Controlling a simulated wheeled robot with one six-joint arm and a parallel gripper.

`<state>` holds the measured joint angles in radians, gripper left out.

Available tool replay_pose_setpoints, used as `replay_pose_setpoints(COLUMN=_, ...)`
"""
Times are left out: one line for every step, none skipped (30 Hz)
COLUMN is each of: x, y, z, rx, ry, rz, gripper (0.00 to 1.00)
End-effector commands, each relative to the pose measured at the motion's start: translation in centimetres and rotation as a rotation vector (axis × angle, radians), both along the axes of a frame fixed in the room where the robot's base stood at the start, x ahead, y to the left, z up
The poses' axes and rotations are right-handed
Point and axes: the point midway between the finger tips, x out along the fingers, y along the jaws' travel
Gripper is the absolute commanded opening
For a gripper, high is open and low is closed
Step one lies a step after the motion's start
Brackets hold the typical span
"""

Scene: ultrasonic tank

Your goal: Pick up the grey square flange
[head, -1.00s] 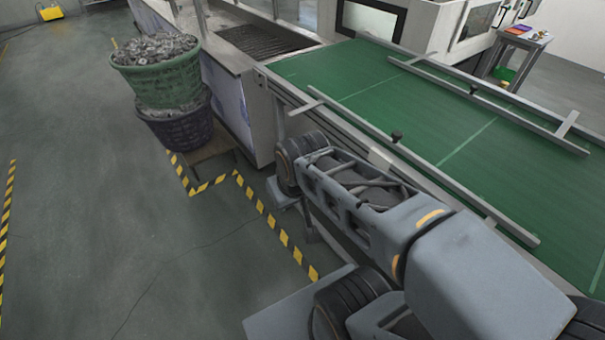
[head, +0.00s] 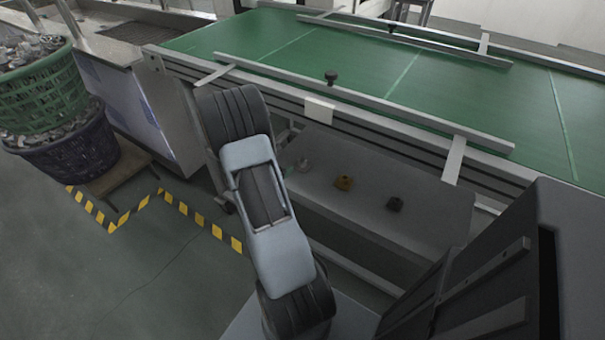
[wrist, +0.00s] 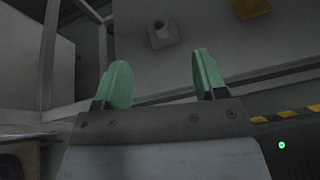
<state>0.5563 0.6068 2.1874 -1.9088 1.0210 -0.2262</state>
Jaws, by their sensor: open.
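Three small parts stand apart on a grey shelf (head: 345,215) below the green conveyor. In the head view these are a pale pinkish-grey part (head: 303,164) at left, a yellow-brown part (head: 344,183) in the middle and a dark grey, blocky part (head: 396,204) at right. The wrist view shows a grey part with a squarish base and round neck (wrist: 163,35), and the yellow-brown part (wrist: 250,8) at the top edge. I cannot tell for sure which grey part is the square flange. My gripper (wrist: 163,77) is open and empty, with green fingertips, short of the grey part.
The green conveyor (head: 400,75) with its metal side rails lies above the shelf. A green basket (head: 45,90) of metal parts sits in a dark purple basket (head: 70,150) at left. Yellow-black tape (head: 190,212) marks the floor. Conveyor legs frame the shelf.

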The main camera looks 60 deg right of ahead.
Motion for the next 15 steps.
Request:
replay_pose_setpoints(x=-0.1, y=-0.6, z=-2.2, rx=-0.002, ry=0.041, rz=0.034, gripper=0.65)
replay_pose_setpoints(x=0.0, y=-0.9, z=-2.8, rx=-0.004, ry=0.058, rz=0.053, gripper=0.65)
replay_pose_setpoints(x=0.0, y=-1.2, z=-3.6, rx=-0.007, ry=0.077, rz=0.077, gripper=0.65)
replay_pose_setpoints(x=0.0, y=-1.5, z=-4.1, rx=-0.009, ry=0.090, rz=0.089, gripper=0.65)
replay_pose_setpoints(x=0.0, y=-1.8, z=-4.5, rx=-0.009, ry=0.099, rz=0.100, gripper=0.65)
replay_pose_setpoints(x=0.1, y=-2.2, z=-5.0, rx=-0.010, ry=0.109, rz=0.112, gripper=0.65)
replay_pose_setpoints(x=0.1, y=-2.6, z=-5.3, rx=-0.010, ry=0.115, rz=0.117, gripper=0.65)
replay_pose_setpoints(x=0.1, y=-3.1, z=-5.6, rx=-0.011, ry=0.118, rz=0.122, gripper=0.65)
replay_pose_setpoints(x=0.1, y=-3.7, z=-6.0, rx=-0.012, ry=0.121, rz=0.125, gripper=0.65)
replay_pose_setpoints(x=0.1, y=-4.3, z=-6.3, rx=-0.013, ry=0.123, rz=0.127, gripper=0.65)
replay_pose_setpoints(x=0.0, y=-4.8, z=-6.5, rx=-0.011, ry=0.124, rz=0.126, gripper=0.65)
replay_pose_setpoints(x=0.1, y=-5.5, z=-6.7, rx=-0.012, ry=0.123, rz=0.127, gripper=0.65)
replay_pose_setpoints(x=0.1, y=-6.0, z=-6.9, rx=-0.012, ry=0.123, rz=0.127, gripper=0.65)
replay_pose_setpoints(x=0.2, y=-6.5, z=-7.1, rx=-0.013, ry=0.122, rz=0.126, gripper=0.65)
replay_pose_setpoints(x=0.1, y=-7.0, z=-7.3, rx=-0.013, ry=0.122, rz=0.126, gripper=0.65)
